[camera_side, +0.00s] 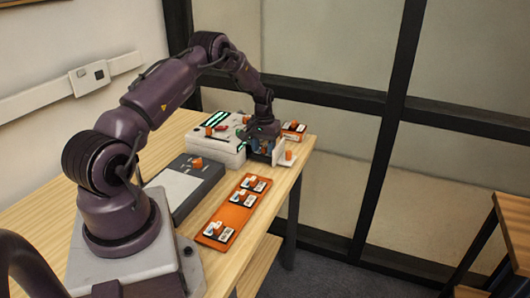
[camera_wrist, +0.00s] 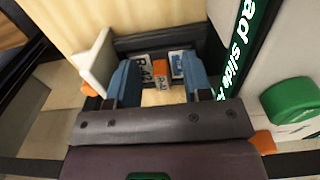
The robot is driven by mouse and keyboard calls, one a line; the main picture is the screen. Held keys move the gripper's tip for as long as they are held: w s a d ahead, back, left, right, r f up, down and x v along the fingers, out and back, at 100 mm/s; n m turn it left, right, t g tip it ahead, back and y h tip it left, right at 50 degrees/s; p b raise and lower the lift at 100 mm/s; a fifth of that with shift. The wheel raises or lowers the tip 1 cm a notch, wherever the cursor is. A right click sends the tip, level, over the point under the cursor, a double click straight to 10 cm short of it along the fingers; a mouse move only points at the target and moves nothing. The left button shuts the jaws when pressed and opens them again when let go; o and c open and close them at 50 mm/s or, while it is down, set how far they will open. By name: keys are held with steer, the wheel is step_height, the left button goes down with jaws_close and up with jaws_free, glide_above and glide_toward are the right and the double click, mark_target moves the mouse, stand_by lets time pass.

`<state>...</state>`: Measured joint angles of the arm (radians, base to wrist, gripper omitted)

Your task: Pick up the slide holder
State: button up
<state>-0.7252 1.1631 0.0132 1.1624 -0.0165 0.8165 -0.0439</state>
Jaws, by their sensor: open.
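A slide holder with an orange grip block (camera_wrist: 160,74) and white labelled faces on both sides of it is in the wrist view, inside a dark-walled bay. My gripper (camera_wrist: 158,86) is open, with one blue finger on each side of the orange block. Gaps show between the fingers and the block, so nothing is gripped. In the side view my gripper (camera_side: 264,145) is low at the right end of the white machine (camera_side: 215,147) and hides the holder there.
A white door with an orange knob (camera_wrist: 97,62) stands open close to my left finger; the door (camera_side: 285,158) also shows in the side view. An orange tray (camera_side: 217,232) with several similar holders lies in front.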

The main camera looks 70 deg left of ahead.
jaws_close()
stand_by(0.3)
